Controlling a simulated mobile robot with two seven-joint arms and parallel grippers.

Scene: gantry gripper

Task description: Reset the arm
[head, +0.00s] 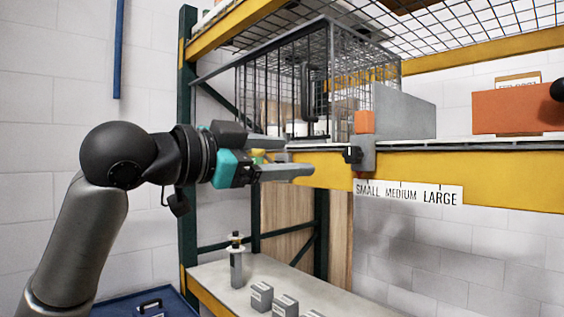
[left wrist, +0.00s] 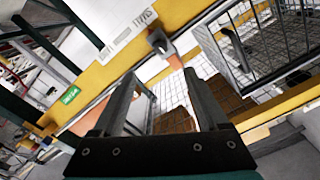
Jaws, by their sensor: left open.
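My left gripper (head: 300,158) reaches in from the left in the head view, level with the yellow shelf beam (head: 420,178). Its two grey fingers are spread apart with nothing between them. It also shows open and empty in the left wrist view (left wrist: 165,95). The fingers appear just in front of the beam's left part; whether they touch it I cannot tell. My left arm is bent at a black joint. My right gripper is not clearly in view; only a dark round part shows at the right edge of the head view.
A wire cage (head: 318,85) stands on the upper shelf, beside a grey block (head: 400,112) and an orange box (head: 515,110). A grey bracket with an orange top (head: 364,122) sits on the beam. Grey blocks (head: 261,297) stand on the lower shelf. A green post (head: 188,200) rises behind my arm.

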